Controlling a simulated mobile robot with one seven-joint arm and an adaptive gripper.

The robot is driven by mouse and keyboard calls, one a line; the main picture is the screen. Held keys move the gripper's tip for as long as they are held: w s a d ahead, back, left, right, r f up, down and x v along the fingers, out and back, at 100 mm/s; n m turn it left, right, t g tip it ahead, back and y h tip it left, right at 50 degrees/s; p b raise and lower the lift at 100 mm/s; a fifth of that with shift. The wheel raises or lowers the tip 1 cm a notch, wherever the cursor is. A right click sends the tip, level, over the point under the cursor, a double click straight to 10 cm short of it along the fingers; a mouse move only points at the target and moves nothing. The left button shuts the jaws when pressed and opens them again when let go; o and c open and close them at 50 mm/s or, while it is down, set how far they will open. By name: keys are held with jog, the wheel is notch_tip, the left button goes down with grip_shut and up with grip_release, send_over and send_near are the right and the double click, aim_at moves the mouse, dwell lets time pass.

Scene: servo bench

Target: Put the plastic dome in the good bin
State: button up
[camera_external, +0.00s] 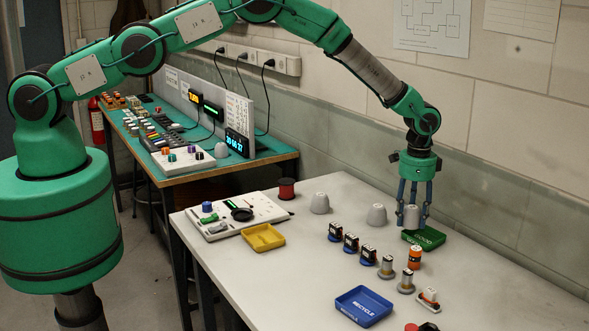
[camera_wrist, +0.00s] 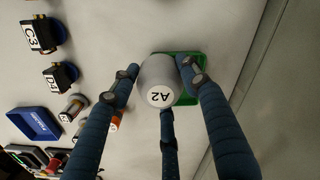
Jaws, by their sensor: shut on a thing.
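My gripper (camera_external: 413,208) has three blue-grey fingers and is shut on a pale grey plastic dome (camera_external: 412,219). In the wrist view the dome (camera_wrist: 158,72) sits between the fingers with a round label reading A2. The green bin (camera_external: 430,241) is right under and beside the held dome. In the wrist view the dome covers much of the green bin (camera_wrist: 188,101). I cannot tell how far the dome is above the bin floor. The lettering on the green bin is too small to read.
Two more grey domes (camera_external: 319,204) (camera_external: 377,215) stand left of my gripper. An orange cylinder (camera_external: 415,258) stands close in front of the green bin. Several servos, a blue recycle bin (camera_external: 364,306) and a yellow tray (camera_external: 264,238) are on the table. The wall is close behind.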

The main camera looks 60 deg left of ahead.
aim_at(413, 207)
jog(key=shift+f, duration=0.95)
jog(key=shift+f, duration=0.15)
jog(key=shift+f, duration=0.1)
jog(key=o, duration=1.1)
jog(key=shift+r, duration=0.2)
jog(key=shift+r+b, duration=0.65)
jog(key=shift+r, duration=5.45)
